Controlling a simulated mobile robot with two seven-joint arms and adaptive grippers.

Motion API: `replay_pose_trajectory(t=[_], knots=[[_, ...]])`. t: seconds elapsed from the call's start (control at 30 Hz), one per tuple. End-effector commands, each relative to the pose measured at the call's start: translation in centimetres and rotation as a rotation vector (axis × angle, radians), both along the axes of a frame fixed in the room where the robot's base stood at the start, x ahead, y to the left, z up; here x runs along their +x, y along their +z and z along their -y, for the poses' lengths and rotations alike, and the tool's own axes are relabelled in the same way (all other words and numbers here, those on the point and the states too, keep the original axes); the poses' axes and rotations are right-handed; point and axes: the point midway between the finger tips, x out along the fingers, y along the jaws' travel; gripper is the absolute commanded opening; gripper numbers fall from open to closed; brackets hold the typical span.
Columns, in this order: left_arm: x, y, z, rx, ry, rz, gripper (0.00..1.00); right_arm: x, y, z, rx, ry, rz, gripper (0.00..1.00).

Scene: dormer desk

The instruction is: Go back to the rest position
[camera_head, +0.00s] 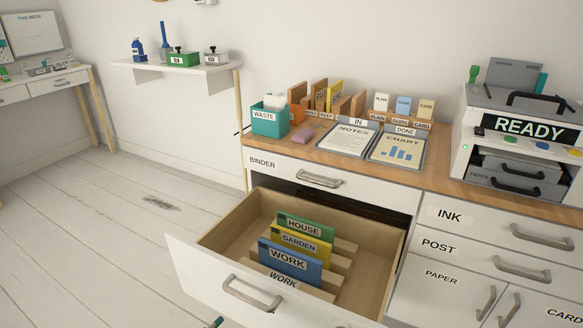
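Neither of my grippers shows in the head view, and no arm is seen over the desk or drawer. The desk's lower drawer (226,240) is pulled open. In it stand a green HOUSE binder (306,222), a yellow GARDEN binder (301,241) and a blue WORK binder (290,262), one behind another between wooden dividers. A WORK label (284,280) is on the front divider. The right part of the drawer is bare. A small dark bit at the bottom edge, left of centre, is too little to identify.
On the desktop (318,160) are a teal WASTE bin (268,120), an IN tray (349,138), a DONE tray (398,149) and a READY printer (520,128). The BINDER drawer (290,172) above is shut. The open drawer juts forward.

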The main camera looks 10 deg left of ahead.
Motion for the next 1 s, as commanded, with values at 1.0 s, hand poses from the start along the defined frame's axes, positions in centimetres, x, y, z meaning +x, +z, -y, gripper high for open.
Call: replay_pose_trajectory(t=[1.0], knots=[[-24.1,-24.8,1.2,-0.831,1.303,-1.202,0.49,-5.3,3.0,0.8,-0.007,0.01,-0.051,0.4]])
